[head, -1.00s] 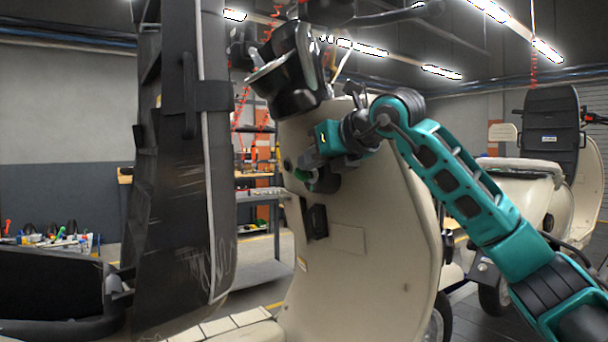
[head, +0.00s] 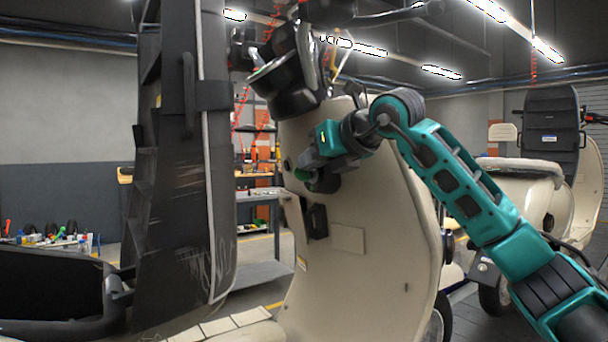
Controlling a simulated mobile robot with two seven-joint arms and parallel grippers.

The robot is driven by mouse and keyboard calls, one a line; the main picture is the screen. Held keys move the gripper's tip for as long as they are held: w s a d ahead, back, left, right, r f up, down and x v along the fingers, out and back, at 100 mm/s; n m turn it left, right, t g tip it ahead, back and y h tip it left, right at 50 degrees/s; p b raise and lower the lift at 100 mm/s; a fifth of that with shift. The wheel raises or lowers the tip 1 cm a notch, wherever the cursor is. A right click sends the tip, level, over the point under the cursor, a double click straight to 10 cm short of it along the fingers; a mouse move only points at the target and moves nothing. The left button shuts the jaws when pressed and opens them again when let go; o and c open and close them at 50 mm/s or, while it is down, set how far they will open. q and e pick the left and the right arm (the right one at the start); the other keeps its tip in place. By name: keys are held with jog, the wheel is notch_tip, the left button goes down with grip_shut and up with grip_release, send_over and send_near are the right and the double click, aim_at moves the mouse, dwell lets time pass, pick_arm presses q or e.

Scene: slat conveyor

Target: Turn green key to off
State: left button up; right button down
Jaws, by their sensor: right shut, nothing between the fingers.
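The green key (head: 302,174) shows as a small green piece at the fingertips of my right gripper (head: 311,171), in front of the cream scooter's inner leg shield (head: 345,215). My right gripper is shut with nothing between its fingers. Its tips look right beside the key, but I cannot tell whether they touch it. The fingers partly hide the key, so its angle is hard to read. A small dark round spot (head: 287,165) shows on the panel left of the fingertips. My left gripper is not in view.
The scooter's dark handlebar and headset (head: 290,75) stand just above my right gripper. A tall black seat-like panel (head: 180,180) fills the left foreground. Another cream scooter (head: 525,190) stands at the right. A shelf cart (head: 262,235) stands behind.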

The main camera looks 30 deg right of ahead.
jog(key=shift+w+a+f+b, duration=0.1)
jog(key=shift+a+f+b, duration=0.1)
jog(key=shift+f, duration=0.35)
jog(key=shift+w+a+f+b, duration=0.1)
jog(key=shift+f+b, duration=0.1)
jog(key=shift+f, duration=0.3)
dwell(1.7)
jog(key=shift+s+d, duration=0.1)
jog(key=r+v, duration=0.1)
jog(key=v, duration=0.7)
jog(key=shift+d+r, duration=0.2)
jog(key=shift+d, duration=0.05)
dwell(0.6)
dwell(0.5)
